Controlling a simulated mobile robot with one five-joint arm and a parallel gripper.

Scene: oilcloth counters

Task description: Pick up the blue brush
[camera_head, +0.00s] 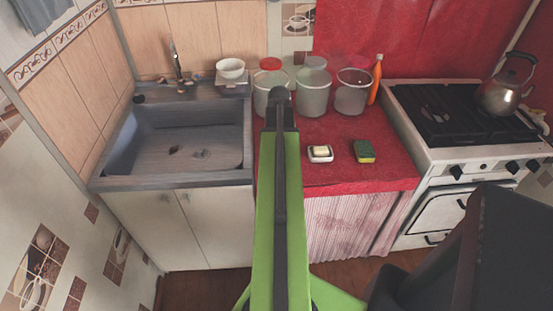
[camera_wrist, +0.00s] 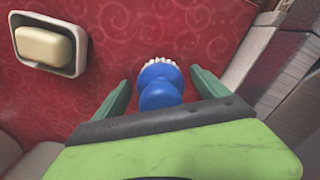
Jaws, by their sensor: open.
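The blue brush (camera_wrist: 160,88) shows in the wrist view, with a rounded blue body and pale bristle tips at its far end. It is over the red patterned counter cloth (camera_wrist: 120,30). My gripper (camera_wrist: 160,76) is open, with one green finger on each side of the brush. Gaps show between the brush and both fingers. The near end of the brush is hidden behind the gripper body. In the head view the brush cannot be seen, and my green arm covers part of the red counter (camera_head: 335,178).
A soap dish with soap (camera_head: 320,158) is on the counter, also in the wrist view (camera_wrist: 20,48). A sponge (camera_head: 364,151) lies to its right. Several containers (camera_head: 313,95) stand behind, with an orange bottle (camera_head: 376,80). The sink (camera_head: 160,183) is left, the stove (camera_head: 440,150) right.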

